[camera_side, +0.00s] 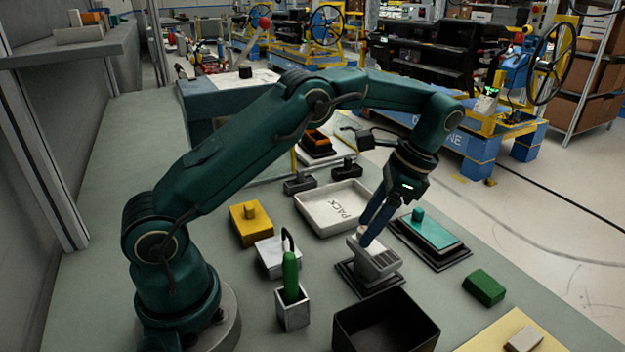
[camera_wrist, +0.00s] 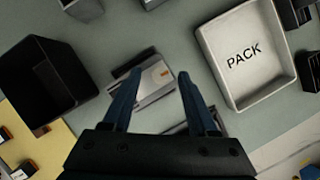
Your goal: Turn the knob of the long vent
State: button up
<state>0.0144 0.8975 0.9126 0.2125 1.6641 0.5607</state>
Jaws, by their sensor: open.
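A light grey block with dark slats, which looks like the long vent (camera_side: 380,264), sits on a dark base on the bench in the side view. It also shows in the wrist view (camera_wrist: 150,92), below and between my fingers, with a small orange mark on its top. My gripper (camera_side: 367,240) points down at the vent's left end in the side view. Its blue fingers are apart and look empty in the wrist view (camera_wrist: 160,76). The knob is small and partly hidden by the fingers in the side view; I cannot tell whether they touch it.
A black open bin (camera_side: 385,325) stands in front of the vent. A white PACK tray (camera_side: 312,216) lies behind it. A teal block (camera_side: 432,231) on a dark base is to the right, and a green-handled tool in a holder (camera_side: 292,310) is to the left. A green block (camera_side: 484,287) lies farther right.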

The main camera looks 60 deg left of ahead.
aim_at(377, 246)
jog(key=m, duration=0.2)
jog(key=m+t+y, duration=0.1)
jog(key=m, duration=0.1)
jog(key=shift+s+d+m, duration=0.15)
jog(key=shift+m, duration=0.15)
jog(key=m+t, duration=0.1)
jog(key=m, duration=0.2)
jog(key=shift+s+t+y, duration=0.1)
jog(key=shift+t+y, duration=0.2)
jog(key=shift+y, duration=0.1)
jog(key=shift+d+r+m, duration=0.2)
jog(key=shift+r+m, duration=0.1)
jog(key=shift+r, duration=0.05)
jog(key=v, duration=0.4)
jog(key=shift+d+r, duration=0.1)
jog(key=shift+r, duration=0.2)
jog(key=s+a+r+n+t+h, duration=0.15)
jog(key=s+r+n+t, duration=0.25)
jog(key=s+r, duration=0.45)
jog(key=s+d+f+n+t+h, duration=0.2)
jog(key=s+f+n, duration=0.1)
jog(key=s+n, duration=0.3)
jog(key=shift+s+d+n, duration=0.2)
jog(key=shift+s+n, duration=0.2)
jog(key=shift+n, duration=0.5)
jog(key=shift+h, duration=0.25)
